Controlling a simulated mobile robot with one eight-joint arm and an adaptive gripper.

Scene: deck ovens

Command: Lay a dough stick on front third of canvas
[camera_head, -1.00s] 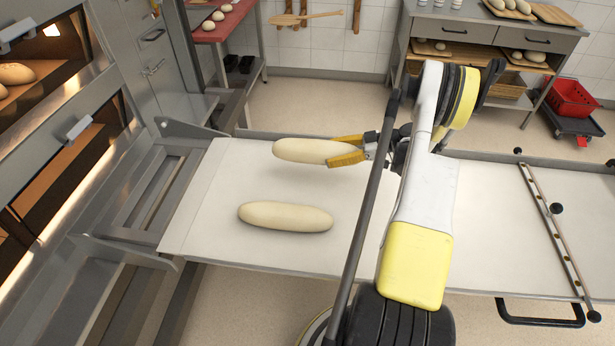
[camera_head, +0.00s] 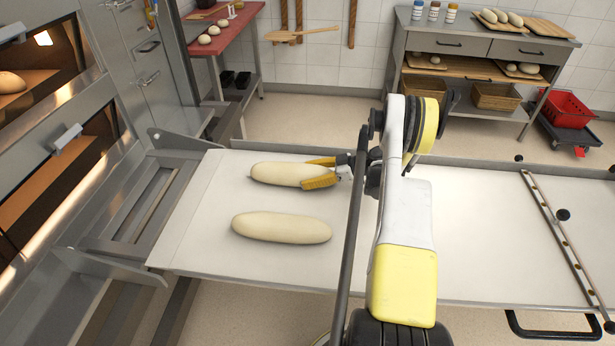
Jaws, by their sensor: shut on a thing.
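A pale dough stick (camera_head: 282,174) lies lengthwise over the far side of the white canvas (camera_head: 215,250), near its oven-side end. My gripper (camera_head: 318,174) is shut on this stick's right end, with one yellow finger on its far side and one on its near side. The stick is at or just above the canvas; I cannot tell whether it touches. A second dough stick (camera_head: 282,227) lies on the canvas, nearer to me and apart from the held one. My arm hides part of the canvas to the right.
Deck ovens (camera_head: 60,150) stand at the left, against the loader's end. A metal bar with knobs (camera_head: 560,235) crosses the loader at the right. A red table (camera_head: 225,35) and a steel workbench (camera_head: 480,50) stand behind. Bare canvas lies right of my arm.

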